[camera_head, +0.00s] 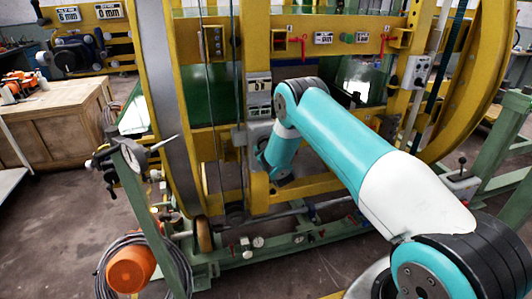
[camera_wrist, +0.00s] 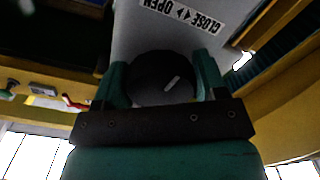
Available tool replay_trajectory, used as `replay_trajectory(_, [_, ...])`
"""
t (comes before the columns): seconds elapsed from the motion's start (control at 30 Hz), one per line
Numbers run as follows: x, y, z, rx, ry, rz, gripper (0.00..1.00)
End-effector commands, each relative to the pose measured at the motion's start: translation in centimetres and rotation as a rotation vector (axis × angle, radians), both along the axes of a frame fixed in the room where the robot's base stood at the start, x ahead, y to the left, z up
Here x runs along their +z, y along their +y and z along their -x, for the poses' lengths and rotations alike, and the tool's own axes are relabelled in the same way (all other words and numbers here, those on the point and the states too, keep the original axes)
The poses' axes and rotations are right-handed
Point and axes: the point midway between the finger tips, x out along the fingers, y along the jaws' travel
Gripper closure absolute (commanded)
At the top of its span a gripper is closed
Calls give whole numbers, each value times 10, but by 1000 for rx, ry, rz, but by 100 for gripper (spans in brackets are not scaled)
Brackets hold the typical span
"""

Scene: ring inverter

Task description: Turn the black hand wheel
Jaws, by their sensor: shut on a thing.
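The black hand wheel (camera_wrist: 160,84) shows in the wrist view as a dark round knob with a short white mark, slanted up to the right. It sits on a grey panel (camera_wrist: 185,45) under a CLOSE/OPEN label (camera_wrist: 182,14) that appears upside down. My gripper (camera_wrist: 162,76) is shut on the wheel, with one green finger on each side of its rim. In the head view my arm reaches to a grey box (camera_head: 259,132) on a yellow post. There I cannot make out the wheel or the fingertips.
The large yellow ring frame (camera_head: 165,110) rises around my arm. Red handles (camera_head: 302,42) and a grey switch box (camera_head: 417,72) are on the frame. An orange motor (camera_head: 131,269) and cables lie low at the left. A wooden crate (camera_head: 58,135) stands beyond open floor.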

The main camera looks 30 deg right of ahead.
Motion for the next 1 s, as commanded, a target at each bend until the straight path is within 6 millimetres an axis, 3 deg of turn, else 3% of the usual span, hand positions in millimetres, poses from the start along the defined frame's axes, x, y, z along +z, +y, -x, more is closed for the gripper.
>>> replay_trajectory(0.03, [-8,0,0,0,-14,-42,58])
replay_trajectory(0.5, [-8,1,0,0,-130,-443,58])
replay_trajectory(1.0, [-3,3,0,0,-186,-650,58])
